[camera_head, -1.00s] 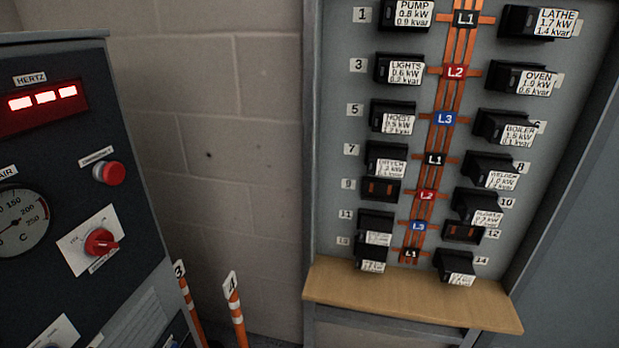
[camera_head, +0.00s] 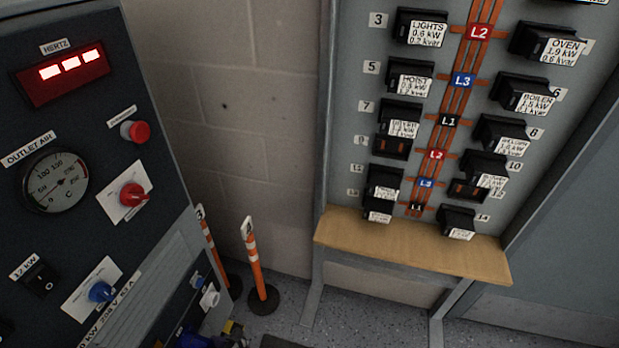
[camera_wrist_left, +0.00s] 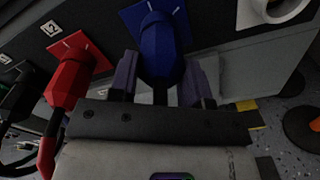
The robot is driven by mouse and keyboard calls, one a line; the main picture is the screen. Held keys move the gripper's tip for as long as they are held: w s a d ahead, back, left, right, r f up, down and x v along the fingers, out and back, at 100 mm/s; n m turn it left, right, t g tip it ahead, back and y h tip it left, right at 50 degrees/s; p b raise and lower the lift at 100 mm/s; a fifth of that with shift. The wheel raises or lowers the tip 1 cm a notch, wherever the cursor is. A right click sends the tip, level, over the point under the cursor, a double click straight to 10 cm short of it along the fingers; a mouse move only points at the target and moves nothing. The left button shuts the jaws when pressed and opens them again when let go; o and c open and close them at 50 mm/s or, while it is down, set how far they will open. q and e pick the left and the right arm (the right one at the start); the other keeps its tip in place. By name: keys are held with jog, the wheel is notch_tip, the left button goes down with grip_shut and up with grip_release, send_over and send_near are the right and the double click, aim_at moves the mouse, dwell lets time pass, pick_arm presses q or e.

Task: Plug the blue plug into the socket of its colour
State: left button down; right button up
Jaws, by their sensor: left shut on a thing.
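The blue plug (camera_wrist_left: 162,58) is between the two fingers of my left gripper (camera_wrist_left: 165,72), which is shut on it. A blue square socket plate (camera_wrist_left: 133,14) lies directly behind the plug in the left wrist view. The plug's front end meets or overlaps the plate; how deep it sits is hidden. In the head view only a bit of blue (camera_head: 190,338) shows at the bottom edge, too cropped to identify surely. My right gripper is not in view.
A red plug (camera_wrist_left: 72,78) stands at a red plate left of the blue one, with a dark plug (camera_wrist_left: 18,98) farther left. A white socket (camera_wrist_left: 275,8) is to the right. Orange-striped posts (camera_head: 258,265) stand near the cabinet. A wooden shelf (camera_head: 410,247) is below the breaker board.

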pick_arm(q)
jog(key=shift+a+m, duration=0.5)
jog(key=shift+a, duration=0.05)
jog(key=shift+r+m+p, duration=0.15)
jog(key=shift+m+p, duration=0.25)
jog(key=shift+p, duration=0.25)
jog(key=m+p, duration=0.1)
jog(key=m, duration=0.1)
jog(key=shift+m, duration=0.3)
jog(key=m+p, duration=0.1)
jog(key=m, duration=0.2)
jog(key=shift+s+m, duration=0.1)
jog(key=shift+m, duration=0.2)
jog(key=c, duration=0.8)
grip_release()
jog(key=o, duration=0.3)
jog(key=shift+d, duration=0.15)
